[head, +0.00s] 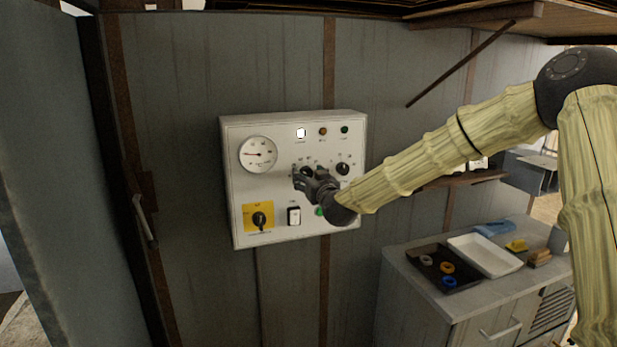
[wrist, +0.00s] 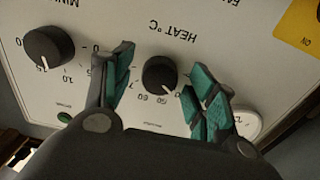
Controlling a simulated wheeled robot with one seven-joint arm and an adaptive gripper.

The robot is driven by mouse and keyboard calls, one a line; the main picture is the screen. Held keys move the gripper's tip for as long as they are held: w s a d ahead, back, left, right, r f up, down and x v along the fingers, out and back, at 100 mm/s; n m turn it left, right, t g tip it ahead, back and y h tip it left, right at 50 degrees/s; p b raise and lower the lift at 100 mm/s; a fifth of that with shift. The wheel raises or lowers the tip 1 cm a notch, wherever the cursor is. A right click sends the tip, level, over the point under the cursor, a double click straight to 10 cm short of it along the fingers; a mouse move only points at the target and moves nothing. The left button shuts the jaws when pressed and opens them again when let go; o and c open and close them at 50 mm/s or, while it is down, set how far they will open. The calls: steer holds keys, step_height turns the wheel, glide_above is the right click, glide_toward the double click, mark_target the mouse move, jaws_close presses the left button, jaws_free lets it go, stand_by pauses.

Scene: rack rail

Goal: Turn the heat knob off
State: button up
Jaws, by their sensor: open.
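The heat knob (wrist: 160,74) is a small black round dial under the "HEAT °C" label, which appears upside down in the wrist view. Its white mark points toward the lower right, near the 60 print. My gripper (wrist: 158,92) is open, with one teal-padded finger on each side of the knob; a gap shows on both sides. In the head view my gripper (head: 298,177) is in front of the white control panel (head: 275,131) and hides much of the heat knob. A larger black knob (wrist: 48,47) labelled "MIN" is left of it in the wrist view.
The panel also carries a gauge (head: 258,154), a rotary switch on a yellow plate (head: 260,218), a rocker switch (head: 294,215), a green button (head: 319,211) and small lamps. A cabinet (head: 400,290) with a dark tray and a white tray (head: 485,255) stands at the right.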

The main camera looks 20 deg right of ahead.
steer(key=c, duration=1)
steer(key=n+b, duration=0.4)
steer(key=n, duration=0.1)
steer(key=shift+f+b, duration=0.1)
steer(key=shift+b, duration=0.2)
steer(key=shift+n+b, duration=1.75)
steer(key=shift+n, duration=0.15)
steer(key=shift+r, duration=0.2)
steer(key=o, duration=1)
